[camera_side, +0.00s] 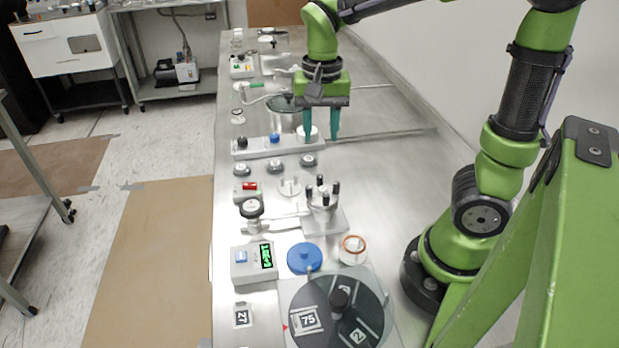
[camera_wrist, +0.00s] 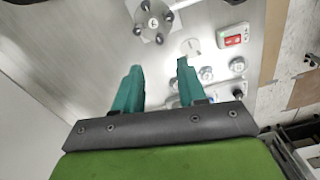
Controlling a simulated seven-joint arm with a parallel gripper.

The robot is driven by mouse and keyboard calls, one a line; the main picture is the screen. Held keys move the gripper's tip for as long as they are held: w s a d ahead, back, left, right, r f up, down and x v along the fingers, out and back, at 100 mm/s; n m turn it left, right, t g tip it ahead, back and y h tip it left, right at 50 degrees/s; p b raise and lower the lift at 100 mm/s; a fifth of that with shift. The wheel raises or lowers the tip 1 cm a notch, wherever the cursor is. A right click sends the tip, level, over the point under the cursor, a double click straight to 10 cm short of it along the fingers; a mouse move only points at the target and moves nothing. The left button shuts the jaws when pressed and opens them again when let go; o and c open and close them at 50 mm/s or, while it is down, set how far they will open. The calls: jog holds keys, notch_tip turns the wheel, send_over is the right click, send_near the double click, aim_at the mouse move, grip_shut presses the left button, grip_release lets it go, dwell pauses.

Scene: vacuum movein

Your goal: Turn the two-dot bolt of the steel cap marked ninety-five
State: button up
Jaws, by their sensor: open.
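A round steel cap (camera_side: 321,200) with several black-topped bolts around its rim stands on a square plate mid-bench. It also shows at the top of the wrist view (camera_wrist: 153,22). Its mark is too small to read, so I cannot tell whether it says ninety-five. I cannot make out dots on its bolts. My gripper (camera_side: 320,136) is open and empty, with teal fingers pointing down over the bench, behind the cap in the side view. In the wrist view my gripper (camera_wrist: 158,68) has nothing between its fingers, and the cap lies beyond the tips.
A bar with knobs (camera_side: 270,148) is near my fingers. Several small round knobs (camera_side: 275,166) and a red switch box (camera_side: 248,190) are to the left. A dark disc marked 75 and 2 (camera_side: 357,303), a blue lid (camera_side: 304,257) and a green-display box (camera_side: 253,263) lie in front.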

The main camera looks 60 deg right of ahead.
notch_tip(320, 180, up, 6)
jog(key=shift+r, duration=0.1)
dwell(0.4)
jog(key=s+a+f+n+t+y, duration=0.1)
jog(key=s+a+n+t+y, duration=0.1)
jog(key=s+a+n+t, duration=0.4)
jog(key=shift+s+n+t, duration=0.45)
jog(key=shift+n+t, duration=0.15)
jog(key=shift+f, duration=0.1)
dwell(0.5)
